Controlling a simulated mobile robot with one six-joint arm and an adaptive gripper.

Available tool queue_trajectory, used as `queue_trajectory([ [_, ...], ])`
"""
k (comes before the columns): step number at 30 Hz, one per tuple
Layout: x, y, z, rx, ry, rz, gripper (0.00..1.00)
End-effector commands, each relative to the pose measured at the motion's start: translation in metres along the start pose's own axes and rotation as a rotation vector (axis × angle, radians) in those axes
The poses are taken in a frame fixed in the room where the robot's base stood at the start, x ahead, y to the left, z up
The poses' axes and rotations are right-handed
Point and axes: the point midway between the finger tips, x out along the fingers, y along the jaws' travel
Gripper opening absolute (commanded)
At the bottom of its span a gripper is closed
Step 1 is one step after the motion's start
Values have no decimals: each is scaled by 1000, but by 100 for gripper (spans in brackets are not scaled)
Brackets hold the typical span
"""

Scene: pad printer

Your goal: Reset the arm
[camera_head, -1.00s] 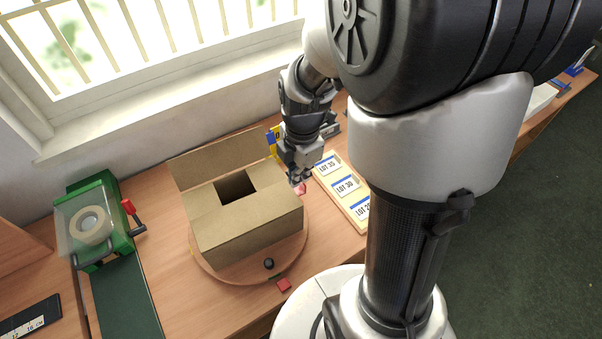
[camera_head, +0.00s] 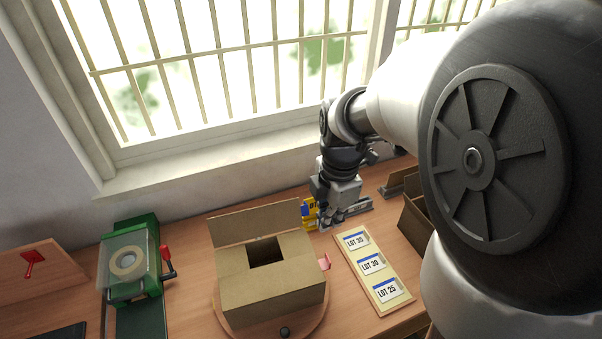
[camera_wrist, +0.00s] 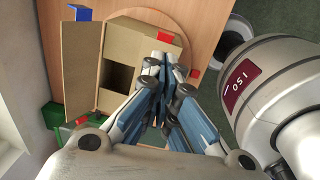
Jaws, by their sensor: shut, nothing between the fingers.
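My gripper (camera_head: 333,217) hangs above the bench behind and to the right of the open cardboard box, in the head view. In the wrist view my gripper (camera_wrist: 170,72) has its fingers together, with nothing between them. My arm is bent and reaches down from the right of the head view. The cardboard box (camera_head: 272,290) stands on a round wooden turntable (camera_head: 310,331), with its back flap up and a square opening in its top. The box (camera_wrist: 80,70) also shows left of the fingers in the wrist view.
A wooden board with LOT 35, LOT 30 and LOT 25 labels (camera_head: 387,305) lies right of the box. A green tape dispenser (camera_head: 150,230) stands left. A yellow and blue item (camera_head: 309,212) is close by my gripper. Another brown box (camera_head: 415,222) is partly hidden by my arm. The barred window is behind.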

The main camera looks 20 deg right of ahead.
Motion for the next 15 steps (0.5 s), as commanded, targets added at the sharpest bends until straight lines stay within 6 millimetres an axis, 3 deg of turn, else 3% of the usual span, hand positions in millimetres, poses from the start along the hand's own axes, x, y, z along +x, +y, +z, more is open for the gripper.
queue_trajectory([
  [10,-5,-3,-3,41,-2,11,0],
  [15,-30,-23,-22,302,-5,72,0],
])
